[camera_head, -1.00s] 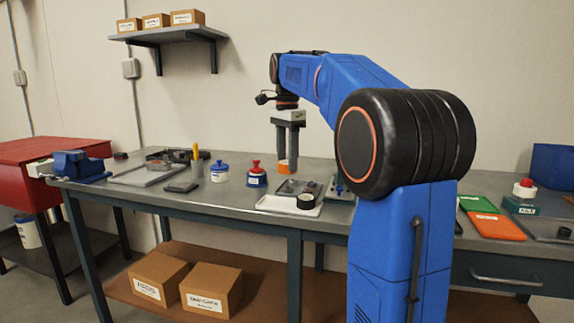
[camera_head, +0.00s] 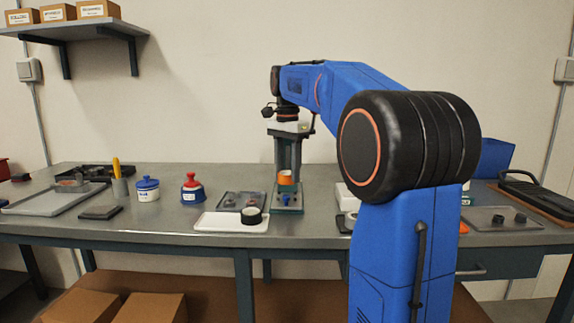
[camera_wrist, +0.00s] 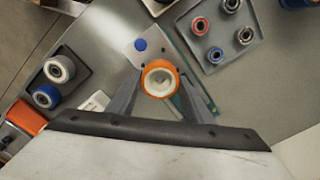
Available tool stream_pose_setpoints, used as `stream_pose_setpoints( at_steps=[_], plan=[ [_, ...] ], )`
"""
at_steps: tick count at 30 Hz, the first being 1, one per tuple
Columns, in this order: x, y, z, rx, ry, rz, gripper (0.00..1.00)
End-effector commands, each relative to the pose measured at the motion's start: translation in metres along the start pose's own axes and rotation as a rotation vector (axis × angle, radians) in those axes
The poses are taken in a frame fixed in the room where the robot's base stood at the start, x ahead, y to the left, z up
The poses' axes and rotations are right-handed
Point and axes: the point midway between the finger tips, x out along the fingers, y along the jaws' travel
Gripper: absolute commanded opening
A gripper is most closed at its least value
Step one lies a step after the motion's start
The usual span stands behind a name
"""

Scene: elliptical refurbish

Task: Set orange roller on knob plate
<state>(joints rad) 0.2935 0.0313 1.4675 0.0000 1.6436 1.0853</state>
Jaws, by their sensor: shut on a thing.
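My gripper (camera_head: 287,172) points straight down and is shut on the orange roller (camera_head: 286,179), a short ring with a pale core. In the wrist view the orange roller (camera_wrist: 160,79) sits between the two fingertips, seen from above. Below it in the head view is a grey-green plate with a blue knob (camera_head: 288,205), which I take for the knob plate. The roller overlaps the plate's far part in the head view; whether it touches I cannot tell. In the wrist view the plate's blue knob (camera_wrist: 140,45) shows beyond the roller, which hides part of the plate.
A red-topped jar (camera_head: 191,190) and a blue-lidded jar (camera_head: 148,190) stand further left. A white block (camera_head: 346,198) is close on the right.

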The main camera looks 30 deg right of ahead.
Motion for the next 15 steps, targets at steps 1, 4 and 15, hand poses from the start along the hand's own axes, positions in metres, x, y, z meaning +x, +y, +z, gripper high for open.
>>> stream_pose_setpoints(
  at_steps=[1,4,15],
  plan=[
    [0.005,0.000,0.000,0.000,0.000,0.001,0.23],
    [0.015,0.001,0.000,0.000,0.000,0.001,0.23],
    [0.036,0.000,0.000,0.001,0.001,-0.001,0.23]
  ],
)
